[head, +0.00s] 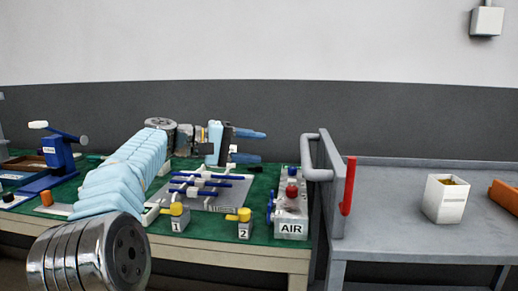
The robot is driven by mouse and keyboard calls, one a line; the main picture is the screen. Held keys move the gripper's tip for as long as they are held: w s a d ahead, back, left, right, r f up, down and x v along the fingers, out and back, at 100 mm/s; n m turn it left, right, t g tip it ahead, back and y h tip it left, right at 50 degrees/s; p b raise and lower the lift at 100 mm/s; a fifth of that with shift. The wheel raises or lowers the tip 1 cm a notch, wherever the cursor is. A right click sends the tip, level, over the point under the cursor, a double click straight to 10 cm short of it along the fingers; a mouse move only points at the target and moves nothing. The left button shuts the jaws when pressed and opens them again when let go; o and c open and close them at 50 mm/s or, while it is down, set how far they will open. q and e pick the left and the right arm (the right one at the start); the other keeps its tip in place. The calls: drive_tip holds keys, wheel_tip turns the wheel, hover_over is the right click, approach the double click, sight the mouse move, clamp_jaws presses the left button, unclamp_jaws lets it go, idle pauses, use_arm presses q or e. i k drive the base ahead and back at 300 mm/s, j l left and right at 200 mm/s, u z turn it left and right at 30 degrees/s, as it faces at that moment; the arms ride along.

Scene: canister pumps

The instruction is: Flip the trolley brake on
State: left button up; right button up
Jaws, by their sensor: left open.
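The grey trolley (420,190) stands at the right with a grey tube push handle (312,157) at its left end. A red lever (348,186), which looks like the brake lever, stands nearly upright against the trolley's end panel. My left gripper (254,146) is open and empty above the green-topped bench, pointing right. It is left of the push handle and the red lever, with a clear gap to both. My right gripper is out of view.
The bench (262,183) carries a grey plate with blue-handled valves (205,186), yellow-topped valves 1 (175,216) and 2 (240,222), and an AIR block (291,215). A blue hand pump (56,155) stands left. A white box (446,198) and an orange item (505,196) are on the trolley.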

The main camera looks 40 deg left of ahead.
sight(345, 207)
drive_tip(key=k, duration=1)
